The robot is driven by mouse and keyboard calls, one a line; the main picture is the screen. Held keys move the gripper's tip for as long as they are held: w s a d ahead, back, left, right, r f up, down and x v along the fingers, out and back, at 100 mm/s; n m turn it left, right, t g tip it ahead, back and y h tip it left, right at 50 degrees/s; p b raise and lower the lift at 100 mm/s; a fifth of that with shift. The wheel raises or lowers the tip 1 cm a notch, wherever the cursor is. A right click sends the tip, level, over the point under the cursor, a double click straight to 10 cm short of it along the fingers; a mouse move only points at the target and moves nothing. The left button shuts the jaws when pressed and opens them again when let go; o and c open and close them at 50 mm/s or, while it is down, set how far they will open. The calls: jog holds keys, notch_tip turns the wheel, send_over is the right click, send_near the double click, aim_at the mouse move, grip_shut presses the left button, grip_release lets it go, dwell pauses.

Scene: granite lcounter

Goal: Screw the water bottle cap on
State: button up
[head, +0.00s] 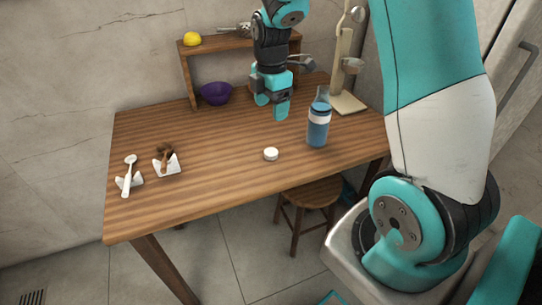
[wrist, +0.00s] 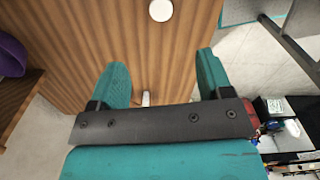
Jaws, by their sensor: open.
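The water bottle (head: 318,130) stands upright on the wooden table's right side, with blue contents, a pale band and a narrow clear neck with no cap on it. The round white cap (head: 271,154) lies flat on the table, to the left of and nearer than the bottle. It also shows at the top edge of the wrist view (wrist: 160,10). My gripper (head: 271,107) is open and empty, pointing down, left of the bottle and behind the cap. In the wrist view its two teal fingers (wrist: 162,66) are spread; I cannot make out the bottle there.
A purple bowl (head: 215,93) and a wooden shelf (head: 188,78) with a lemon (head: 192,39) stand at the back. A wooden stand (head: 348,102) is behind the bottle. The table (head: 215,197) is clear in front.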

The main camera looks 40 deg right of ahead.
aim_at(272, 151)
notch_tip(272, 151, down, 15)
jog(key=shift+r, duration=0.2)
jog(key=c, duration=1)
